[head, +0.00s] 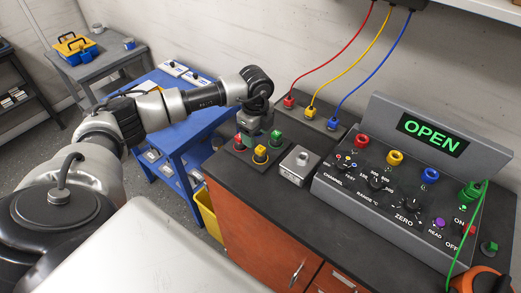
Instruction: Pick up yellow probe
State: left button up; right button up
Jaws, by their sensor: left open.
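A yellow plug on a yellow cable (310,112) stands in a dark holder on the bench, between a red plug (289,102) and a blue plug (333,123). A second yellow plug-like piece (260,154) stands in a small dark block with a red and a green one. I cannot tell for certain which is the yellow probe. My left gripper (254,138) points down over this small block, behind its yellow piece. It is open and appears empty; its fingertips are partly hidden by the pieces. My right gripper is not in view.
A grey meter box (400,200) with knobs, coloured sockets and an "OPEN" display fills the bench's right side. A small metal box (298,164) stands between it and the small block. A blue cart (165,88) is behind my left arm. Cables hang over the holder.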

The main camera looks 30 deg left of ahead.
aim_at(259, 147)
pick_arm(q)
jog(key=shift+d+f+p, duration=0.2)
jog(key=shift+f+p, duration=0.15)
jog(key=shift+f, duration=0.2)
jog(key=f, duration=0.1)
jog(key=f+p, duration=0.1)
jog(key=f, duration=0.1)
jog(key=shift+d+f+p, duration=0.3)
jog(key=shift+f, duration=0.55)
jog(key=c, duration=0.9)
